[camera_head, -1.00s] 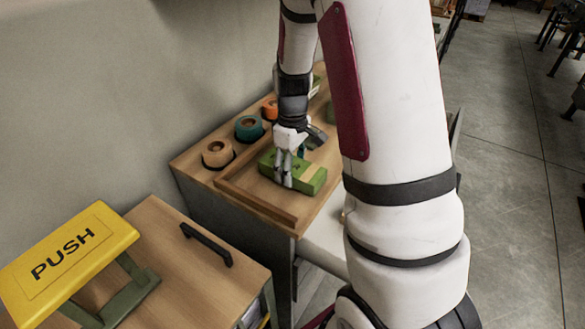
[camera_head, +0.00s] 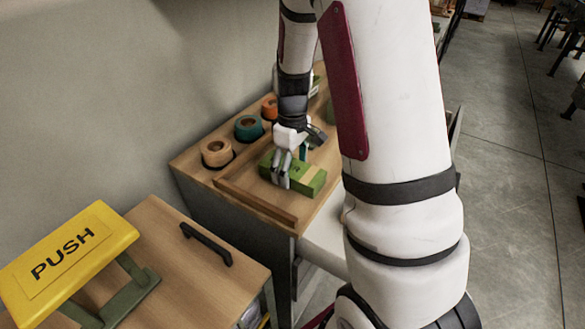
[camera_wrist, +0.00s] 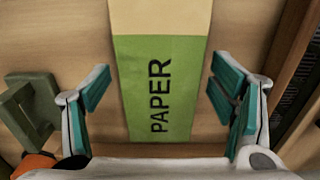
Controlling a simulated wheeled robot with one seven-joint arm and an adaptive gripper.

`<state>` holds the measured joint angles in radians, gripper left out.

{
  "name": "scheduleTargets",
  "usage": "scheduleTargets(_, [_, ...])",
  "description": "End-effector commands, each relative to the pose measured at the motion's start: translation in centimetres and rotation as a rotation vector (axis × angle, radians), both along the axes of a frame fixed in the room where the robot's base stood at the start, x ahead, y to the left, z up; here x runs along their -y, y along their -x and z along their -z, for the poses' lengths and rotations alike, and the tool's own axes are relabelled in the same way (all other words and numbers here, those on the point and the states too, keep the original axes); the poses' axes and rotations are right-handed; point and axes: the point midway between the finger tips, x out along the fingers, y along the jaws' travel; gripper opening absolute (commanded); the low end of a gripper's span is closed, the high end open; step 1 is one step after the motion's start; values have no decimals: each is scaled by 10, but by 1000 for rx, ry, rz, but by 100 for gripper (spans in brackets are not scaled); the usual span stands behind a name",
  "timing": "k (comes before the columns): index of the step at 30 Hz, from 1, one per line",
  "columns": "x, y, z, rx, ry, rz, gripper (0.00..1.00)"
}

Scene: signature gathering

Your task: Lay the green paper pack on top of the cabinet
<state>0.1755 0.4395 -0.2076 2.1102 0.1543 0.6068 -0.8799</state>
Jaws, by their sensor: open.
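The green paper pack (camera_head: 305,176) has a tan band and lies flat in a shallow wooden tray (camera_head: 257,204) on top of a cabinet. In the wrist view the pack (camera_wrist: 160,90) lies between my fingers, with its "PAPER" lettering facing up. My gripper (camera_head: 280,182) is right at the pack in the head view, pointing down. In the wrist view my gripper (camera_wrist: 160,100) is open, with teal pads on both sides of the pack and a visible gap on each side.
Beige (camera_head: 217,153), teal (camera_head: 248,128) and orange (camera_head: 270,107) tape rolls stand along the wall side. A nearer wooden cabinet top (camera_head: 190,270) has a black handle (camera_head: 206,245) and a yellow "PUSH" device (camera_head: 68,262).

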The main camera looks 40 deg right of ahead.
Motion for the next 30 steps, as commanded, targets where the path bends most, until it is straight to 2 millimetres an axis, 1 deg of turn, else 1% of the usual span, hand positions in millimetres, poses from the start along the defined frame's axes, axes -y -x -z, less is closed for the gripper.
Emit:
scheduleTargets(12, [0,-1,-82,6,1,0,78])
scheduleTargets(16, [0,-1,-101,4,2,0,78])
scheduleTargets(22, [-2,1,-117,5,0,2,78])
scheduleTargets(26, [-18,14,-137,32,-6,30,78])
scheduleTargets(29, [-40,34,-161,68,-15,69,78])
scheduleTargets(30, [-50,45,-171,85,-19,88,78])
